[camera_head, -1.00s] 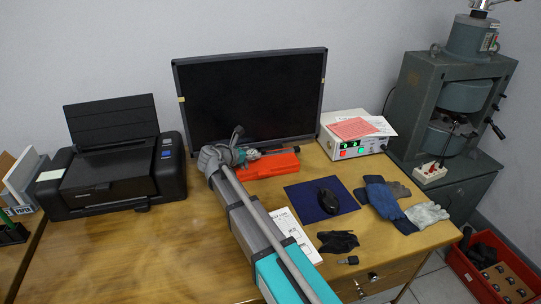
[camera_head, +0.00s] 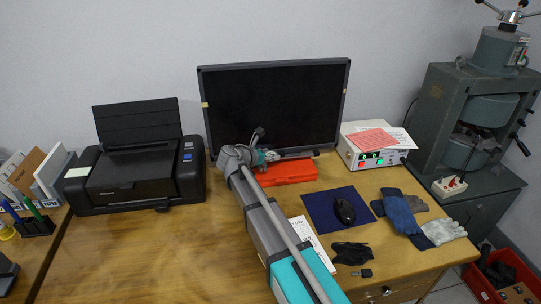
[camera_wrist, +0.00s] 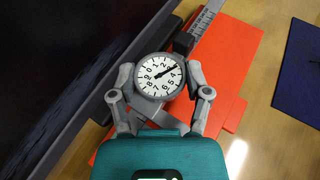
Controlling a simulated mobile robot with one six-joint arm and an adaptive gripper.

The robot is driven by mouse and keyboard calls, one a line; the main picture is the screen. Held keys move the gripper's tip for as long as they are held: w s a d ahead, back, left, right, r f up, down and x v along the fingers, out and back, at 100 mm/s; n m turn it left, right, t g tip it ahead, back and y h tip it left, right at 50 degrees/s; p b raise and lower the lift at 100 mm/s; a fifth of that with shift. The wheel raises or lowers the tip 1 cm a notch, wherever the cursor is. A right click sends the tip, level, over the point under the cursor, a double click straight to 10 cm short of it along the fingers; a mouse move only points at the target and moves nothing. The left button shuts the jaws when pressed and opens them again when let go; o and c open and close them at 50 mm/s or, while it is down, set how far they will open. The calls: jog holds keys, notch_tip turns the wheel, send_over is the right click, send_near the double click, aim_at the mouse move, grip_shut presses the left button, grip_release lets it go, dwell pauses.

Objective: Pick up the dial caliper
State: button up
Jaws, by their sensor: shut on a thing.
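The dial caliper (camera_wrist: 160,75) has a round white dial with black numbers and a grey graduated beam running to the upper right in the wrist view. My gripper (camera_wrist: 160,92) is shut on it, with one finger on each side of the dial. The caliper is over an orange-red case (camera_wrist: 232,62), close to the monitor; I cannot tell whether it touches the case. In the head view my gripper (camera_head: 262,156) is in front of the monitor, and the caliper's beam (camera_head: 298,155) sticks out to the right above the case (camera_head: 288,172).
The monitor (camera_head: 275,105) stands right behind my gripper. A black printer (camera_head: 135,178) is to the left. A white control box (camera_head: 355,157), a blue mat (camera_head: 320,212) with a mouse (camera_head: 344,211) and gloves (camera_head: 400,210) are to the right. The table's left front is bare.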

jog(key=s+d+r+p, duration=0.3)
jog(key=s+r+p, duration=0.7)
jog(key=s, duration=0.3)
jog(key=shift+s+d+r, duration=0.25)
jog(key=shift+d+r, duration=0.1)
jog(key=shift+r, duration=0.1)
notch_tip(320, 180, up, 9)
jog(key=p, duration=0.9)
jog(key=shift+s+f, duration=0.15)
jog(key=shift+f, duration=0.05)
